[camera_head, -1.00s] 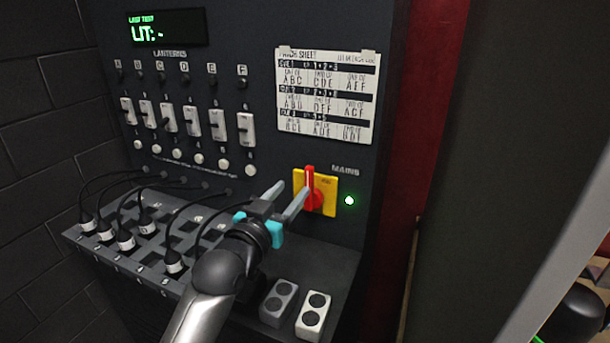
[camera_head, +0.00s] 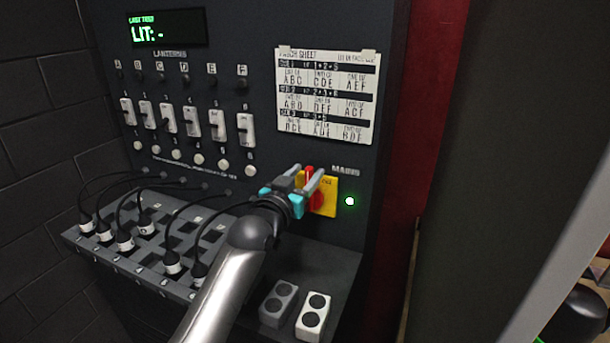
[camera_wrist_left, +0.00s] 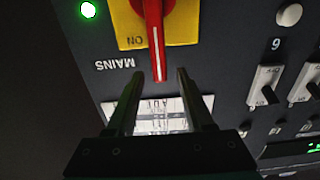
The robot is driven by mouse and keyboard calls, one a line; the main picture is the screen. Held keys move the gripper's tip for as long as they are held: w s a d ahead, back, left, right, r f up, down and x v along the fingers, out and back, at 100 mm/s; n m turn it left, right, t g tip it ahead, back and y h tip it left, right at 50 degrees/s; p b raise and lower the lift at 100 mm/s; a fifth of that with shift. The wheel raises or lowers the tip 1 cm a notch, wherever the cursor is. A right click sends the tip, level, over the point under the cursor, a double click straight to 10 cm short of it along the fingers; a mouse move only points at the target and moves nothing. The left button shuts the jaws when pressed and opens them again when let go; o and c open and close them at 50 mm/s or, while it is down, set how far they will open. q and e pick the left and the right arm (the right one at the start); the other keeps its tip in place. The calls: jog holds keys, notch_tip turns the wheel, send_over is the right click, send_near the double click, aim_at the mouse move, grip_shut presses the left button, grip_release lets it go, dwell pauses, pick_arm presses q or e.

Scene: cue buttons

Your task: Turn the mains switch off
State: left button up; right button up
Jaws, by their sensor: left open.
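The mains switch has a red rotary handle (camera_head: 317,200) on a yellow plate (camera_head: 330,192) at the panel's lower right. My left gripper (camera_head: 308,171) is in front of the plate and hides part of the handle. In the left wrist view, which is upside down, the red handle (camera_wrist_left: 154,35) points along my fingers, beside the word ON. The handle's tip lies between the two open fingertips (camera_wrist_left: 160,73), with a gap showing on each side. A green lamp (camera_head: 349,201) beside the plate is lit. My right gripper is not in view.
Lantern switches (camera_head: 192,121) with round buttons fill the panel's left. A cue sheet (camera_head: 325,95) hangs above the mains switch. A ledge (camera_head: 330,262) below carries several plugs with black cables (camera_head: 125,240) and two small blocks, one grey (camera_head: 278,303) and one white (camera_head: 313,316).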

pick_arm(q)
jog(key=shift+c, duration=0.2)
grip_shut()
dwell(1.1)
